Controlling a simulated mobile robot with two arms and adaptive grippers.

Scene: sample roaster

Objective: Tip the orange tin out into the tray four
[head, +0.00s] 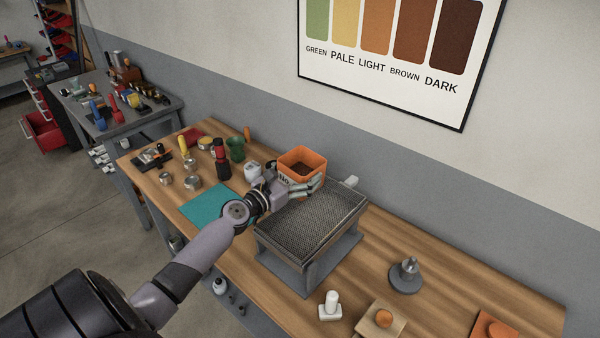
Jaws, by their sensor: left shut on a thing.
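The orange tin (302,157) is square and open at the top, with dark brown contents showing inside. My left gripper (304,186) is shut on the tin and holds it upright, or nearly so, at the far left corner of the tray. The tray (313,216) is a wide mesh-floored tray with a raised rim on a grey stand; its mesh looks empty. No number shows on it. The gripper's fingers hide the lower part of the tin. My right gripper is not in the view.
Left of the tray are a teal mat (208,204), a green cup (236,149), a red-and-black bottle (221,160) and several small items. Right of it stand a grey tamper-like piece (406,275), a white piece (330,306) and a wooden block (375,321). The bench's right part has clear room.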

